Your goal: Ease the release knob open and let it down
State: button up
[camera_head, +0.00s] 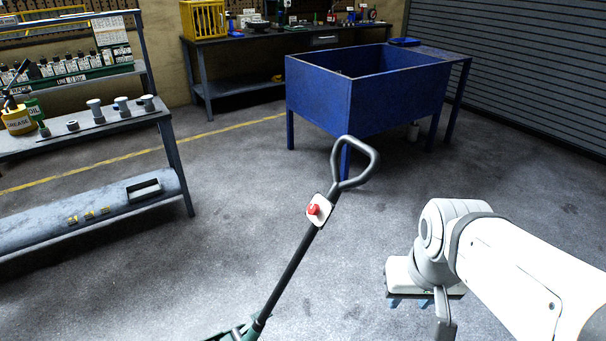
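The trolley jack's long dark handle (289,268) rises at a slant from the bottom of the view and ends in a grey loop grip (357,160). A red release knob (314,209) sits on a pale plate just below the loop. Only a bit of the jack's green body (240,331) shows at the bottom edge; the rest is out of view. My gripper (410,302) is to the right of and lower than the knob, apart from the handle, pointing down. Two bluish fingertips show under it with a gap between them, and nothing shows in them.
A blue open-topped tub (318,92) on legs stands behind the handle. A grey shelf bench (150,118) with bottles and small parts is at left. A workbench (240,42) lines the back wall, a roller shutter (530,70) the right. Floor around the handle is clear.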

aim_at(312, 210)
jog(key=u, duration=0.05)
jog(key=i, duration=1)
jog(key=u, duration=0.05)
